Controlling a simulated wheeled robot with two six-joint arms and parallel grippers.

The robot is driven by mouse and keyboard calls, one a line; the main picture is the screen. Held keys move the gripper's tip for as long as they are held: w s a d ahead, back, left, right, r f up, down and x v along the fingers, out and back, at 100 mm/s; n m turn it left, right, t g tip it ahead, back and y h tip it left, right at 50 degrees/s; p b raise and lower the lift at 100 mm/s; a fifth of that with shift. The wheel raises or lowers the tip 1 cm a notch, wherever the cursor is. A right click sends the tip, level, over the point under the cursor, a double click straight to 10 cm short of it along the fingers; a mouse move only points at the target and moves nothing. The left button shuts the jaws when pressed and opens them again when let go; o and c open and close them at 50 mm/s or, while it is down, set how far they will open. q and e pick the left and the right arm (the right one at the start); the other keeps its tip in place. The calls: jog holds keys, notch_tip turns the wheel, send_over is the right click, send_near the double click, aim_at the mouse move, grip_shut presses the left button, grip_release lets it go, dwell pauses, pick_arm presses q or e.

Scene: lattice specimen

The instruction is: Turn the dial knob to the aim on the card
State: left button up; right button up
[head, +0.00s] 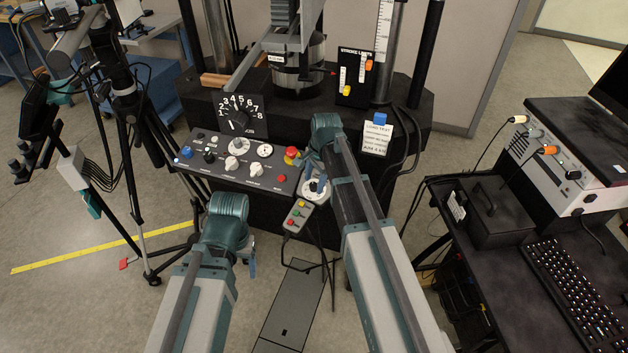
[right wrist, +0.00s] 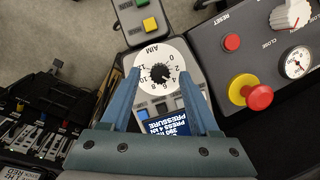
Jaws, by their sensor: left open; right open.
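The dial knob (right wrist: 160,73) is black and sits in the middle of a white numbered dial plate (right wrist: 178,57) marked AIM in the right wrist view. I cannot tell clearly which number it points to. The plate also shows in the head view (head: 316,198), partly covered by my right gripper. My right gripper (right wrist: 161,84) is open, its blue fingers on either side of the knob; I cannot tell whether they touch it. The white card (head: 376,139) hangs on the machine, its bottom line seeming to read AIM 4 kN. My left gripper (head: 249,265) is open and empty, partly hidden by its wrist.
A control panel (head: 222,172) with knobs and a red emergency button (head: 291,155) lies left of the dial. A small button box (head: 298,216) hangs just below the dial. A large numbered gauge (head: 238,115) stands behind. A keyboard (head: 577,293) lies on the right desk.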

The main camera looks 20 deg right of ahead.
notch_tip(320, 180, up, 13)
jog(key=s+d+p, duration=0.1)
jog(key=p, duration=1)
jog(key=shift+s+d+f+p, duration=0.15)
jog(key=shift+s+f+p, duration=0.1)
jog(key=shift+p, duration=0.15)
jog(key=s+a+n+h, duration=0.1)
jog(key=s+a+n, duration=0.6)
jog(key=s, duration=0.4)
jog(key=s+a+n+g+h, duration=0.1)
jog(key=s+a+n, duration=0.7)
jog(key=s+n, duration=0.2)
jog(key=shift+s+g, duration=0.3)
jog(key=shift+s, duration=0.2)
